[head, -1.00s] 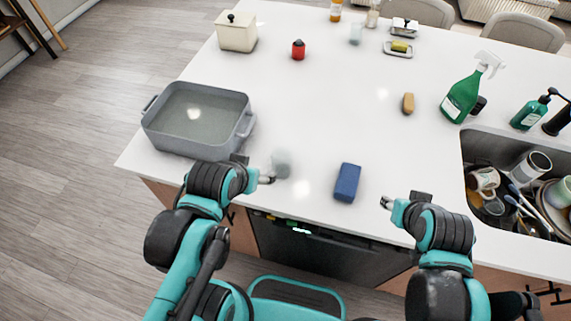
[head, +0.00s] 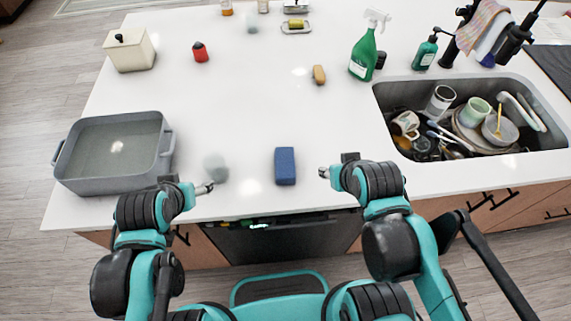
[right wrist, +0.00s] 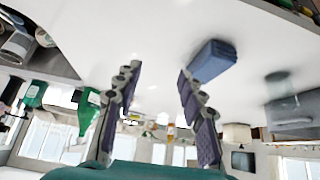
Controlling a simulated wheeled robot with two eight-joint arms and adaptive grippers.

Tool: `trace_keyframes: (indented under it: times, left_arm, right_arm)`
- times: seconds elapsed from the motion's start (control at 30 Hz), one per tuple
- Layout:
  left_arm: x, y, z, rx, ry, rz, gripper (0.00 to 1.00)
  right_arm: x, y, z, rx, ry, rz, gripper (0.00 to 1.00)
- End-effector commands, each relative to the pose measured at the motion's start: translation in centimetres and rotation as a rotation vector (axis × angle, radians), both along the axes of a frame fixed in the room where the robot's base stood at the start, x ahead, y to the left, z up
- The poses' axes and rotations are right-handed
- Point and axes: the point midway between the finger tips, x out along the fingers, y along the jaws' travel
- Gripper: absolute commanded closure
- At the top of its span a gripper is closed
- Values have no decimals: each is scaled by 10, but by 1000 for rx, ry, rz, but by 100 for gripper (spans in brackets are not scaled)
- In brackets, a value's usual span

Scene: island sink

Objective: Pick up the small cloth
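A striped pinkish cloth (head: 482,24) hangs over the dark faucet behind the sink in the head view. My right gripper (head: 323,172) is at the counter's front edge, far left of and nearer than the cloth. In the right wrist view its fingers (right wrist: 155,100) are apart with nothing between them. My left gripper (head: 207,188) is near the front edge at the left, its opening unclear.
A blue block (head: 285,166) lies between my grippers. A blurry greyish round thing (head: 215,168) is by the left one. The sink (head: 384,97) holds dishes. A green spray bottle (head: 363,55) stands behind it. A grey basin (head: 70,165) is at left. The counter's middle is mostly clear.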

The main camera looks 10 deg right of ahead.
Motion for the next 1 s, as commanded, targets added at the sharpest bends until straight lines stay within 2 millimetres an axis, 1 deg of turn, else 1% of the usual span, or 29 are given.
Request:
trace_keyframes:
  times: [0.2,0.27,0.3,0.33,0.37,0.47,0.57,0.67,0.8,0.9,1.0]
  left_arm:
    - [0,0,0,0,0,0,30]
    - [0,0,0,0,0,0,30]
    - [0,0,0,0,0,0,30]
    - [0,0,0,0,0,0,30]
    - [0,0,0,0,0,0,30]
    - [0,0,1,0,0,0,30]
    - [0,0,2,0,0,0,30]
    - [0,0,4,0,0,0,30]
    - [0,0,5,0,0,0,30]
    - [0,0,6,0,0,0,30]
    - [0,0,6,0,0,0,30]
  right_arm:
    - [0,0,0,0,0,0,60]
    - [0,0,0,0,1,0,44]
    - [1,1,1,2,6,0,34]
    - [2,2,1,4,12,1,26]
    - [4,4,3,7,21,1,24]
    - [14,13,7,24,79,0,24]
    - [31,28,12,43,170,-5,24]
    - [49,47,12,56,276,-15,24]
    - [73,75,5,59,418,-38,24]
    - [86,93,-4,50,504,-55,24]
    - [95,107,-12,40,566,-71,24]
